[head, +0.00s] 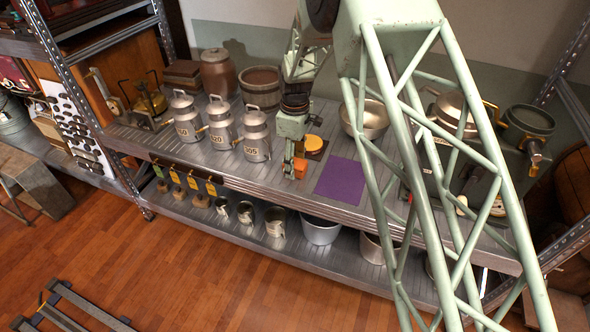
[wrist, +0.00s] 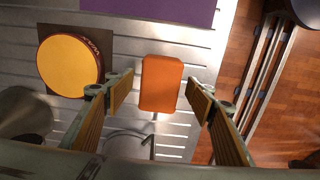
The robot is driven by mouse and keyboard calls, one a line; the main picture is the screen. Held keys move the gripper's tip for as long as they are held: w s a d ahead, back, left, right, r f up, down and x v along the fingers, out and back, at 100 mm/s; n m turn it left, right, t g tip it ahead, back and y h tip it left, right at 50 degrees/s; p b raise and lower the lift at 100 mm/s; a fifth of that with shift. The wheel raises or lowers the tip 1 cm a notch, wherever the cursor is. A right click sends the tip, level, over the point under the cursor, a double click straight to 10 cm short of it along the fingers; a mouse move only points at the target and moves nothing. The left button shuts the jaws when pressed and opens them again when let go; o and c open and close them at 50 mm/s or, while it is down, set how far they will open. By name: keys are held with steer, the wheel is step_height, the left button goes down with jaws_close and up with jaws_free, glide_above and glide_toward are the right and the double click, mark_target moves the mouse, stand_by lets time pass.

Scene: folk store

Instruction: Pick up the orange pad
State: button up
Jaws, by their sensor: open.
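The orange pad (wrist: 161,83) is a small rounded block on the metal shelf. In the wrist view it lies between and just beyond my two fingertips, with visible room on both sides. My gripper (wrist: 158,95) is open and empty, its fingers spread to either side of the pad. In the head view the orange pad (head: 300,167) shows beside my gripper (head: 294,165), near the front part of the shelf. My gripper partly covers it there. I cannot tell how high the fingertips are above the shelf.
A round yellow-topped item (wrist: 70,62) on a dark square stands close to the pad. A purple sheet (head: 341,181) lies to its right in the head view. Numbered metal cans (head: 255,136) stand to the left, a metal bowl (head: 366,119) behind. The shelf's front edge is close.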

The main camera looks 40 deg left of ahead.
steer(key=shift+f, duration=0.35)
steer(key=shift+c, duration=0.9)
steer(key=c, duration=0.7)
